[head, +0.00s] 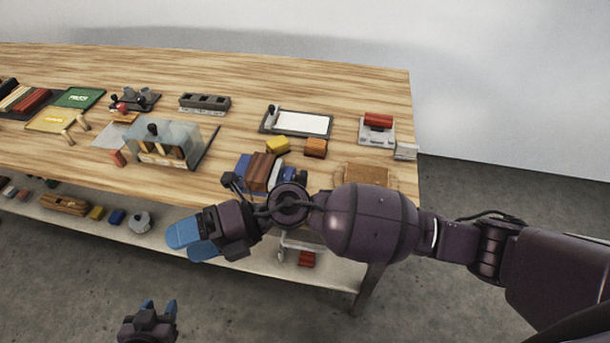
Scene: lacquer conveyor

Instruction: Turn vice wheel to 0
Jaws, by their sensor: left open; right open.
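A blue vice (244,166) stands near the front edge of the wooden table, with a brown block (263,170) between its jaws. A dark part (231,182) juts from its left side; I cannot tell whether this is the wheel, and no number on it can be read. My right arm hides the vice's lower right part. My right gripper (192,242) is open and empty, in front of the table edge, below and left of the vice, apart from it. My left gripper (158,307) is open and empty, low over the floor, well away from the table.
A clear-covered box (170,136) stands left of the vice. Yellow (277,145) and orange (316,148) blocks lie behind it. A framed white board (300,123) and a grey device with a red top (377,128) are farther back. A lower shelf (170,222) holds small items.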

